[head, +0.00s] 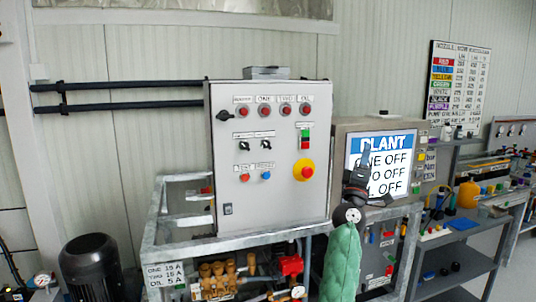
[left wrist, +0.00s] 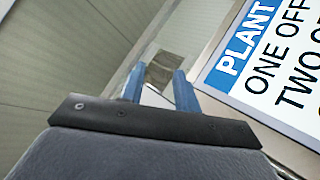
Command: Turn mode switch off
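The grey control box (head: 285,210) stands on a metal frame in the head view. Two black rotary switches, the left one (head: 244,146) and the right one (head: 268,145), sit in its middle row; their labels are too small to read, so I cannot tell which is the mode switch. My left gripper (head: 357,182) is right of the box, in front of the plant screen, and touches no switch. In the left wrist view its two blue fingers (left wrist: 160,80) are apart with nothing between them. My right gripper is in neither view.
The plant screen (head: 381,142) reads ONE OFF, and lines below also end in OFF. A red-on-yellow stop button (head: 304,170) and several lamps share the box front. Brass pump parts (head: 217,277) lie below. A shelf (head: 465,265) stands at right.

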